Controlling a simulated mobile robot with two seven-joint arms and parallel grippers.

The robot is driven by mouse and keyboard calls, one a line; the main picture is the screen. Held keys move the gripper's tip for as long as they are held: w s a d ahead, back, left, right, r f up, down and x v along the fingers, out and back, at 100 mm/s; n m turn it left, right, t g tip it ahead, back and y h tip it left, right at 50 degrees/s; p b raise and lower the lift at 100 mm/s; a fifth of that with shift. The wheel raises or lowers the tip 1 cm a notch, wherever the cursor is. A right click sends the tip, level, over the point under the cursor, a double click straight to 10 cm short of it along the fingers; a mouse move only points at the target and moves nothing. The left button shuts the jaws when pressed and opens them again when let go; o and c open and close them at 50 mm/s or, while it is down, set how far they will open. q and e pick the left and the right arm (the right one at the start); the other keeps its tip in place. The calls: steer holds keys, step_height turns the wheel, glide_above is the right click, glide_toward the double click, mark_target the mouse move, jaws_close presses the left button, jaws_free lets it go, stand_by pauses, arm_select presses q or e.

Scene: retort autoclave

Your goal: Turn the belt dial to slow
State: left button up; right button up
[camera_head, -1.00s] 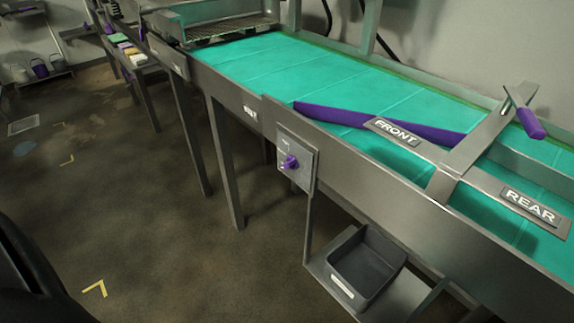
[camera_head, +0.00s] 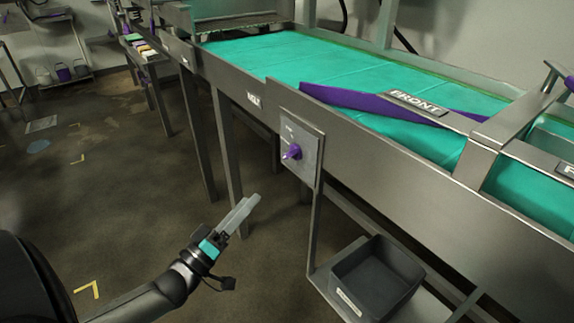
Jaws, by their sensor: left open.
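The belt dial is a purple knob (camera_head: 292,152) on a grey square plate (camera_head: 301,147) fixed to the side of the conveyor. Small marks stand above the knob, too small to read. The teal belt (camera_head: 270,57) runs behind and above the plate. My left gripper (camera_head: 243,211) is open and empty in front of the conveyor. In the picture it is below and left of the dial, apart from it. My right gripper is out of view.
A dark grey bin (camera_head: 377,279) sits on a low shelf below the conveyor, right of the dial. A purple bar (camera_head: 375,103) crosses the belt near the FRONT sign (camera_head: 418,101). Metal legs (camera_head: 226,150) stand behind my left gripper. The floor at left is mostly clear.

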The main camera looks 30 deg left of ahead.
arm_select(q)
steer(key=b, duration=0.1)
glide_toward(288, 157)
steer(key=w, duration=0.2)
steer(key=shift+b+x, duration=0.95)
steer(key=shift+x, duration=2.8)
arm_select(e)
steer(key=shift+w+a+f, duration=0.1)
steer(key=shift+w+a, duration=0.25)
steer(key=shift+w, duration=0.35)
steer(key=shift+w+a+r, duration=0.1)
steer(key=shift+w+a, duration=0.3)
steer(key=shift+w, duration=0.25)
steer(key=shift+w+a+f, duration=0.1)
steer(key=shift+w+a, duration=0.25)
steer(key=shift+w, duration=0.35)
arm_select(q)
steer(key=shift+r, duration=0.15)
jaws_close()
